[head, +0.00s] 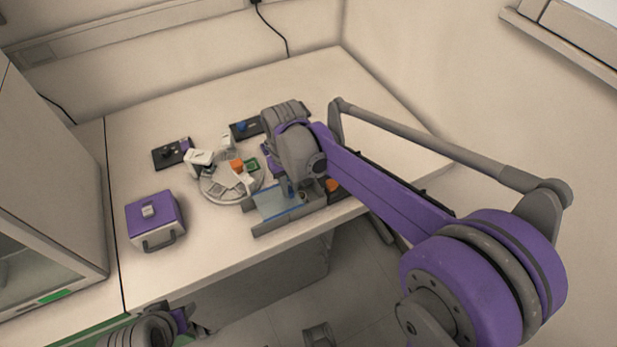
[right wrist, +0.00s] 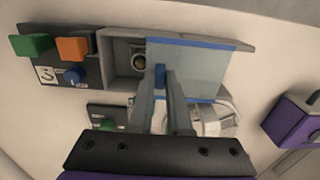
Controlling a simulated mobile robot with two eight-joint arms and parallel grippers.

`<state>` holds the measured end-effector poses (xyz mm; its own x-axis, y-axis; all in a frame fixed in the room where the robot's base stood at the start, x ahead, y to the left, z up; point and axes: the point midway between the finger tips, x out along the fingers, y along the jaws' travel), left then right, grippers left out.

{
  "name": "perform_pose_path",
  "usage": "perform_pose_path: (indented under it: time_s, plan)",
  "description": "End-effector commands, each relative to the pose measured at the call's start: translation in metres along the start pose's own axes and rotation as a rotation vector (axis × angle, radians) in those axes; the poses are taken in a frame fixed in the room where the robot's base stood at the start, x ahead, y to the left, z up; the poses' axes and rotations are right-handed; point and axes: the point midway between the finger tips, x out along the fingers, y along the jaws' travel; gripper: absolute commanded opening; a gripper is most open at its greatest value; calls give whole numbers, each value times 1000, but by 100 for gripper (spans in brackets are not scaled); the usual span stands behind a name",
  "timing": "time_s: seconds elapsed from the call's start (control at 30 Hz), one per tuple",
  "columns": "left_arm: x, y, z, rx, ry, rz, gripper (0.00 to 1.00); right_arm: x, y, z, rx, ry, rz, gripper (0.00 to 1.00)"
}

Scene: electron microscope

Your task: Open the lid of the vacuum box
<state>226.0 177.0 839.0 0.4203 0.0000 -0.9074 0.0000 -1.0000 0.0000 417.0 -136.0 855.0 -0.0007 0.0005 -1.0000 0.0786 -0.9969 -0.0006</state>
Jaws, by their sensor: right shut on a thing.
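The vacuum box (right wrist: 112,47) is a low grey box at the table's front edge. It also shows in the head view (head: 262,230). Its lid (right wrist: 205,68) is a clear bluish pane with blue edges; in the head view the lid (head: 272,204) lies left of my right gripper. My right gripper (right wrist: 161,78) is shut on the blue handle (right wrist: 160,73) at one edge of the lid. The lid is off one end of the box, where a round metal part (right wrist: 138,62) shows inside. My left gripper (head: 182,318) is low at the bottom left; its fingers are unclear.
A panel (right wrist: 60,58) with green, orange and blue controls stands beside the box. A round turntable (head: 222,196) with small parts is behind it. A purple case (head: 155,220) with a handle stands at the left. Bare table (head: 205,265) lies between case and box.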

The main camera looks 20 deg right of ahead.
Motion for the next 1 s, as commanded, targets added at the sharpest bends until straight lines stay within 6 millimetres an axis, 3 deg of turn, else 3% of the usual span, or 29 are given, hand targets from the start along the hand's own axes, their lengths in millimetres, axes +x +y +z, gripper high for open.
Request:
perform_pose_path:
  time_s: [0.03,0.17,0.5,0.53,0.67,1.0]
  plan:
    - [-1,0,0,0,0,0,50,-1,-13,-1,-6,1,-1,0]
    - [-1,0,-1,0,0,0,50,-1,-28,0,-2,1,0,0]
    - [-1,0,-1,0,0,0,50,0,-31,0,0,2,1,0]
    - [-1,0,-1,0,0,0,50,0,-31,0,0,2,1,21]
    - [-1,0,-1,0,0,0,50,0,-30,0,1,2,1,45]
    - [-1,0,-1,0,0,0,50,-2,-30,0,0,1,1,46]
